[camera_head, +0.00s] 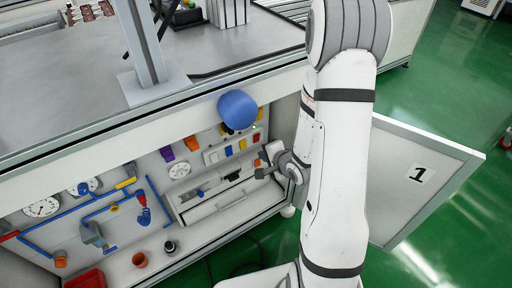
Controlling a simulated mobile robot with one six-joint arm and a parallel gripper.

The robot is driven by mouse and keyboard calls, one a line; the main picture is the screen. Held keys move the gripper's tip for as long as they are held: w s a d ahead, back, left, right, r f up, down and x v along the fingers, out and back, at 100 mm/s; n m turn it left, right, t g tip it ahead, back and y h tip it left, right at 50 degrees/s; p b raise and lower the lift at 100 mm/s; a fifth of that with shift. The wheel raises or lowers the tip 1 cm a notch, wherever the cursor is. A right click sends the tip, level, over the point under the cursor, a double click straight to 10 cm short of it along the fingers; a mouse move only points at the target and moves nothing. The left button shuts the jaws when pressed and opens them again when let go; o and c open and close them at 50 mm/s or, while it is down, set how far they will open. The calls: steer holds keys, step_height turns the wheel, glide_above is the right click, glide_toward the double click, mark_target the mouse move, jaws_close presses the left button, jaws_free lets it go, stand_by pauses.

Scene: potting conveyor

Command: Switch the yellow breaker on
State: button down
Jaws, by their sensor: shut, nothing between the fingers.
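A pale breaker panel is fixed inside the open cabinet, with a blue breaker (228,151), a yellow breaker (243,144) and a red breaker (256,138) in a row. The yellow breaker is in the middle. It is too small to tell whether its lever is up or down. My gripper (262,166) is shut and empty, just right of and below the row. It looks close to the panel, but I cannot tell whether it touches anything. My arm hides part of the cabinet's right side.
A blue rounded object (237,110) sticks out above the panel. Below is a drawer-like unit with a handle (231,202). Left are gauges (42,207) and blue pipes (99,210). Green floor lies beyond.

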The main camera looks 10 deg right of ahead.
steer(key=shift+r+p, duration=0.35)
steer(key=shift+p, duration=0.8)
steer(key=p+v, duration=0.1)
steer(key=p, duration=0.4)
steer(key=shift+s+d, duration=0.1)
steer(key=shift+s, duration=0.25)
steer(key=shift+f+p, duration=0.1)
steer(key=shift+p, duration=0.25)
